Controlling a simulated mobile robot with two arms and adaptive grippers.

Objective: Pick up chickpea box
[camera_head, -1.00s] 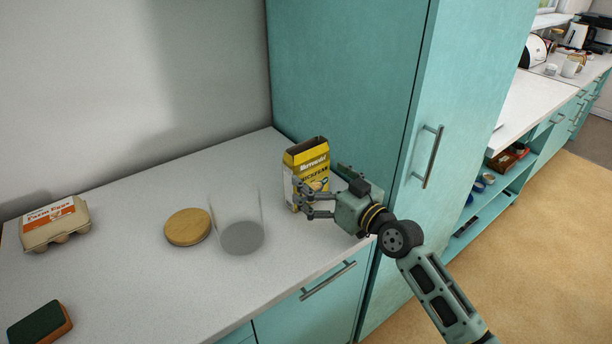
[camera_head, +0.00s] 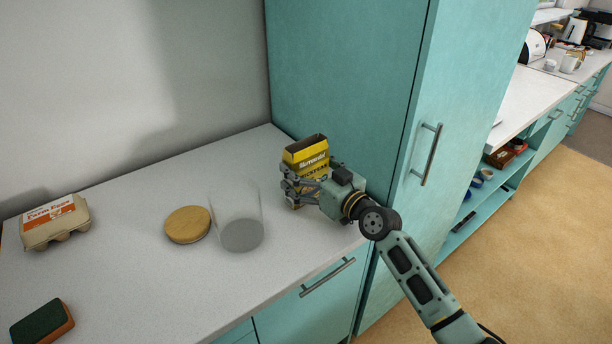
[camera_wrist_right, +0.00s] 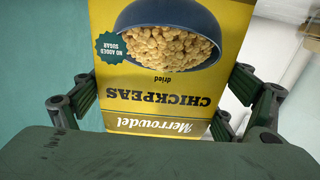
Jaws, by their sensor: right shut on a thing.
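The chickpea box (camera_head: 306,156) is yellow with a dark label band and stands upright on the counter beside the tall teal cabinet. Its top looks open in the head view. My right gripper (camera_head: 298,188) is shut on the box, with its fingers around the box's sides. In the right wrist view the box's front (camera_wrist_right: 165,85) fills the middle, upside down, with the words "CHICKPEAS" and "Merrowdel" and a bowl picture. The gripper's fingers (camera_wrist_right: 165,110) show on both sides of it. The lower part of the box is partly hidden by the gripper. My left gripper is not in view.
A clear glass jar (camera_head: 237,212) stands left of the box, with a round wooden lid (camera_head: 187,224) beside it. An egg carton (camera_head: 55,222) and a sponge (camera_head: 42,322) lie at the far left. The tall cabinet (camera_head: 345,80) rises close behind and right of the box.

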